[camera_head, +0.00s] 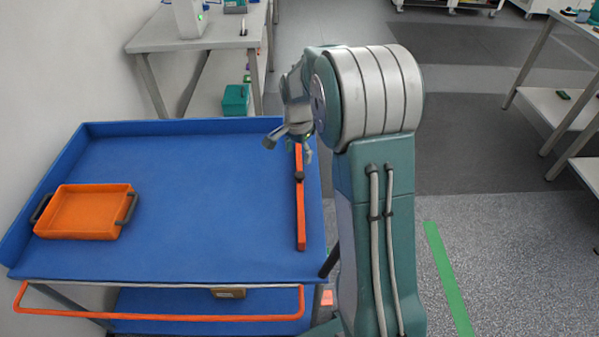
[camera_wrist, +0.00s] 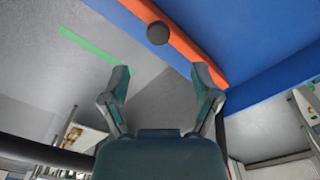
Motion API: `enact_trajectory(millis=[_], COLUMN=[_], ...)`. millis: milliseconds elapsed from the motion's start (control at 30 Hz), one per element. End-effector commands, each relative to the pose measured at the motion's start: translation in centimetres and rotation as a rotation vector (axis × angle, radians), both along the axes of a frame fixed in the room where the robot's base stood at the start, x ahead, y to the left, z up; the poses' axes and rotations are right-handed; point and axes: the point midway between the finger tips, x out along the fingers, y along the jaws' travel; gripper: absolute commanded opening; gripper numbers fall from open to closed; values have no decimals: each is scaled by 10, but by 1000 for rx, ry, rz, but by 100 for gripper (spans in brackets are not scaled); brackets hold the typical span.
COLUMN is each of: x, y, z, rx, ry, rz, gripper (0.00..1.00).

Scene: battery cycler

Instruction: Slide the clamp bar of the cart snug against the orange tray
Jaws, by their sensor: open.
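The orange tray (camera_head: 84,212) with dark side handles lies at the left of the blue cart top (camera_head: 200,190). The clamp bar (camera_head: 301,215) is a long orange bar along the cart's right side, well apart from the tray. It has a dark round knob (camera_head: 299,177) on it. In the wrist view the bar (camera_wrist: 185,45) runs diagonally at the top, with the knob (camera_wrist: 158,33) near it. My gripper (camera_head: 290,142) is open and empty above the far end of the bar. In the wrist view its fingertips (camera_wrist: 160,72) are spread, short of the knob. My arm hides the cart's right edge in part.
The cart top between tray and bar is clear. Raised blue walls edge its back and left. An orange handle rail (camera_head: 160,317) runs along the front. A grey table (camera_head: 200,37) stands behind, with a green box (camera_head: 235,99) below.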

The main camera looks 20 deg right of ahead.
Motion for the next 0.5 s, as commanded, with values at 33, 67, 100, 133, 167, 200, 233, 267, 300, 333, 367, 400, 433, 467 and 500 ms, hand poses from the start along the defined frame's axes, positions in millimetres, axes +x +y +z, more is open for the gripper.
enact_trajectory(millis=[33, 67, 100, 133, 167, 200, 233, 267, 300, 333, 367, 400, 433, 467, 500], x=[-1, -1, -1, -1, -1, -1, -1, -1, -1, -1, -1, -1, -1, -1, -1], y=[-1, -2, -2, -2, -2, -3, -3, -3, -3, -3, -3, -2, -2, -2, -2], z=[-11, -17, -25, -31, -36, -44, -49, -54, -60, -64, -68, -72, -74, -77, -79], rx=[2, 3, 3, 3, 3, 3, 4, 4, 4, 4, 3, 2, 2, 2, 2], ry=[5, 4, 6, 4, 4, 5, 4, 4, 3, 4, 3, 2, 2, 2, 2], rz=[0, 0, 0, 0, 0, 0, 0, 0, 1, 1, 1, 1, 1, 1, 1], gripper=[79, 79, 79, 79, 79, 79, 79, 79, 79, 79, 79, 79, 79, 79, 79])
